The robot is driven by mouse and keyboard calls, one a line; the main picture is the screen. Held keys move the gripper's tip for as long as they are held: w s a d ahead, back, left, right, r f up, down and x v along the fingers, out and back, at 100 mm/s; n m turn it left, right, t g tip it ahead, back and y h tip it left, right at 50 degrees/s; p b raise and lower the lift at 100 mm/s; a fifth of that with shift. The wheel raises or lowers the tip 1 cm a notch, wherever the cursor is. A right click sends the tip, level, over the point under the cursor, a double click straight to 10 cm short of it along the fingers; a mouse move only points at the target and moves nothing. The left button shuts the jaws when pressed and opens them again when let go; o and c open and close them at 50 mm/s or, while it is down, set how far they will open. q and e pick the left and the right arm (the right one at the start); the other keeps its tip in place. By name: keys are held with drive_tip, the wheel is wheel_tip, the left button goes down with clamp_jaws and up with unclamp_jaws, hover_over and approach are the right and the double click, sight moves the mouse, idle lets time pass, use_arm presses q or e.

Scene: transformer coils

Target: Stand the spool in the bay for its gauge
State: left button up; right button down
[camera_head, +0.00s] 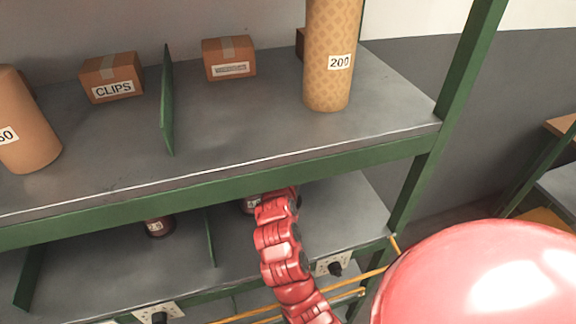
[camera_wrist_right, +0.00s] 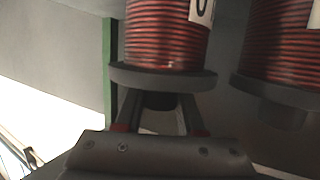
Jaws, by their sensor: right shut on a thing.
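In the right wrist view a spool of red wire (camera_wrist_right: 166,40) with a dark flange (camera_wrist_right: 160,78) is in front of my right gripper (camera_wrist_right: 160,112). The gripper's fingers are shut around the narrow hub end of this spool. Its white label is partly cut off. In the head view my right arm reaches into the lower shelf, and its gripper is hidden under the upper shelf's edge. My left gripper is out of view.
A second red spool (camera_wrist_right: 275,50) is close on the right in the wrist view. The green upper shelf beam (camera_head: 120,216) hangs over the arm.

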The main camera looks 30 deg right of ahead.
drive_tip(key=c, duration=0.5)
unclamp_jaws()
drive_tip(key=shift+r, duration=0.1)
drive_tip(key=b+v, duration=0.2)
drive_tip(key=v, duration=0.4)
drive_tip(key=shift+a, duration=0.1)
drive_tip(key=p+v, duration=0.6)
drive_tip(key=p, duration=0.1)
